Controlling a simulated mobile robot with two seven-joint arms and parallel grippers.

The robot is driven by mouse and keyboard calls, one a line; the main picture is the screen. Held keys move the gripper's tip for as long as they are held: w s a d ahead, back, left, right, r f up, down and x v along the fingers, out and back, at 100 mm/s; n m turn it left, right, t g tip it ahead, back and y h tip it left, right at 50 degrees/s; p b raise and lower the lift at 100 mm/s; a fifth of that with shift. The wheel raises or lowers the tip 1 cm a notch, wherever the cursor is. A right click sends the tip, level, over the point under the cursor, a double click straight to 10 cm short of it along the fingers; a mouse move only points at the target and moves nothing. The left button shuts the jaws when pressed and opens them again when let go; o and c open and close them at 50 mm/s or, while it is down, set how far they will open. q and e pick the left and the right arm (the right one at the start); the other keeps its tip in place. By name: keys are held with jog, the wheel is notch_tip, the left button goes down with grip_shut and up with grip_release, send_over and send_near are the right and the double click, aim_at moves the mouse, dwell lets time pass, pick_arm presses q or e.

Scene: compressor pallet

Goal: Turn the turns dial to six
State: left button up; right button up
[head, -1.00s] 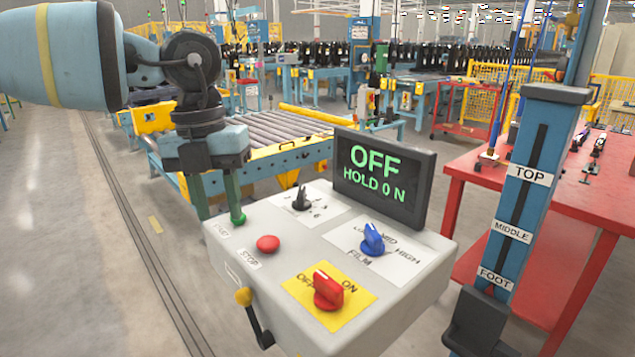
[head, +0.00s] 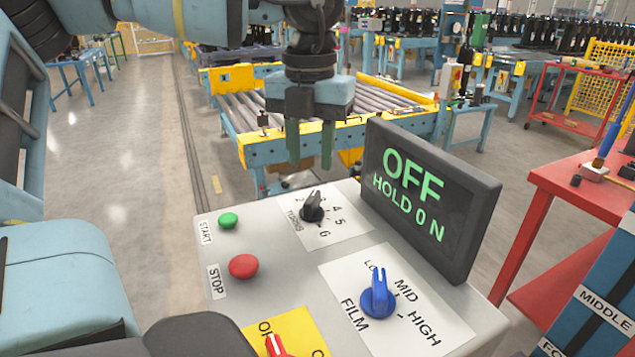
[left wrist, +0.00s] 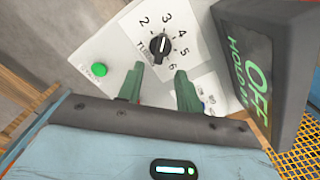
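The turns dial (head: 313,210) is a black knob on a white card marked 2 to 6, at the back of the grey control box (head: 240,310). Its pointer appears to be at about 3. It also shows in the left wrist view (left wrist: 160,47), just beyond the fingertips. My left gripper (head: 311,150) points down with its two green fingers apart and empty. In the head view it appears above and behind the dial, not touching it. In the left wrist view the fingers (left wrist: 157,85) frame the near side of the dial. My right gripper is not in view.
A screen (head: 430,200) reading OFF, HOLD 0 N stands right of the dial. The green start button (head: 228,220), red stop button (head: 243,266), blue film dial (head: 377,295) and red off/on knob (head: 277,345) share the panel. A roller conveyor (head: 250,110) is behind.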

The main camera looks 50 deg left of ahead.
aim_at(312, 197)
pick_arm(q)
notch_tip(312, 197, down, 8)
jog(key=shift+r, duration=0.2)
dwell(0.3)
grip_shut()
